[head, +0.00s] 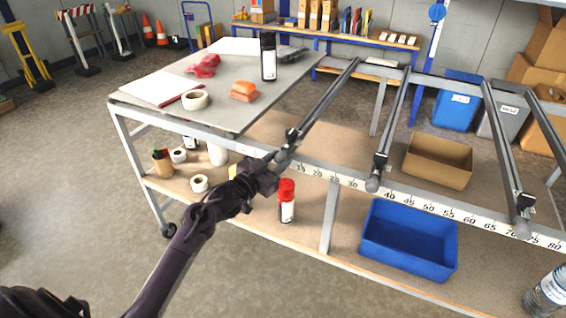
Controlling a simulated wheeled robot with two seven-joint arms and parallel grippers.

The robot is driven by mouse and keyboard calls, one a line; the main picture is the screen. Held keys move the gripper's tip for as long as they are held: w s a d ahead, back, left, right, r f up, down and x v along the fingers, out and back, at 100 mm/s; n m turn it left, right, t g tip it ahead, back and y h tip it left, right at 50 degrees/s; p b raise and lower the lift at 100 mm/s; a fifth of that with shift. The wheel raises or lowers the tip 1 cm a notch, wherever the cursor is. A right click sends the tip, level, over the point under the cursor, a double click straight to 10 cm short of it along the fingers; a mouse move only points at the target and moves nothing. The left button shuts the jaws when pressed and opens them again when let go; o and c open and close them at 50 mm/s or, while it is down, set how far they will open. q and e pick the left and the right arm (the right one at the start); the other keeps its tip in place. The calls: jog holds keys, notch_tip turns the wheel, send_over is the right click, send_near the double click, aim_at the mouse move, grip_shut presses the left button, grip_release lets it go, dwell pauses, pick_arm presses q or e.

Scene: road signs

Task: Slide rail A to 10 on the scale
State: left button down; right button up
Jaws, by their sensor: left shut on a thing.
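The long white scale (435,207) runs along the front edge of the grey frame, with numbers readable from about 15 to 80. Several dark rails cross the frame from back to front. The leftmost rail (325,103) has its front end just left of the 15; I cannot read a letter on it, but it is likely rail A. My left gripper (276,164) is shut on the front end of this rail. The gripper covers the scale left of 15, so the 10 mark is hidden. My right gripper is not in view.
Another rail (392,122) ends between 30 and 40, and a third (505,150) near 70. A grey tabletop (225,80) adjoins on the left. Below are a red-capped can (287,205), a blue bin (409,240) and a cardboard box (438,162).

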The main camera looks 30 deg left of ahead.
pick_arm(q)
jog(key=c, duration=1)
grip_release()
jog(key=shift+s+a+f, duration=0.1)
jog(key=shift+s+f, duration=0.05)
jog(key=shift+s, duration=0.35)
jog(key=b+v, duration=0.1)
jog(key=v, duration=0.5)
jog(key=shift+s+a, duration=0.1)
jog(key=shift+s, duration=0.25)
